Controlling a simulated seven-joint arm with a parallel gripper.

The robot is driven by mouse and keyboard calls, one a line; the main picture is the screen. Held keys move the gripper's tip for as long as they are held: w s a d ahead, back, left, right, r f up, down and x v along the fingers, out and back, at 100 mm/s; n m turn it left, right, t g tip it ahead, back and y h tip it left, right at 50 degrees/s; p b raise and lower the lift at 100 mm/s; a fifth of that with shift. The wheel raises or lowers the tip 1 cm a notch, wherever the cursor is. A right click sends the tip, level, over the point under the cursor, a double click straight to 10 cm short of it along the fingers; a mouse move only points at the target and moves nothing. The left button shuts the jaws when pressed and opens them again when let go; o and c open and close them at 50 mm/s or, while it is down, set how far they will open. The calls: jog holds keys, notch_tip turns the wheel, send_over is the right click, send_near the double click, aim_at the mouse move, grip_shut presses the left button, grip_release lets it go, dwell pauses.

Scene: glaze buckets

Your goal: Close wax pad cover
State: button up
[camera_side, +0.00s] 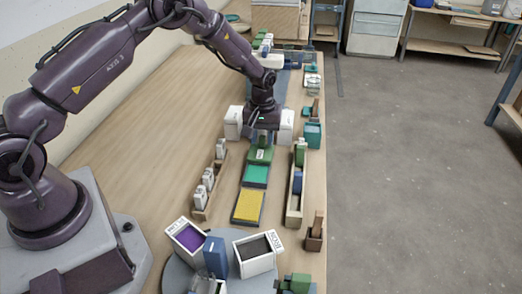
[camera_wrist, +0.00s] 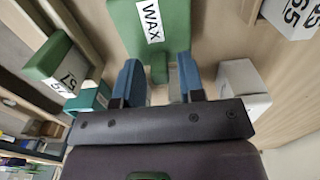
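The green cover with a white WAX label (camera_wrist: 153,25) fills the top middle of the wrist view, with a small green tab (camera_wrist: 158,68) at its near edge. In the side view the labelled green cover (camera_side: 260,156) is just below my gripper (camera_side: 262,140), beyond a teal pad (camera_side: 255,175). In the wrist view the blue fingers of my gripper (camera_wrist: 158,82) are apart, one on each side of the tab's line. I see a gap beside the tab; contact is not clear. The side view does not clearly show the cover's tilt.
A yellow pad (camera_side: 248,207) lies nearer. Wooden racks with white blocks (camera_side: 208,178) and coloured blocks (camera_side: 298,182) flank the pads. White blocks (camera_side: 234,123) stand close beside my gripper. A purple-filled bucket (camera_side: 172,228) and a dark-filled one (camera_side: 240,264) are in front. The table's left is clear.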

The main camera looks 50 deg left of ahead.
grip_shut()
jog(key=shift+s+d, duration=2.4)
jog(key=shift+o, duration=0.4)
grip_release()
notch_tip(320, 180, up, 7)
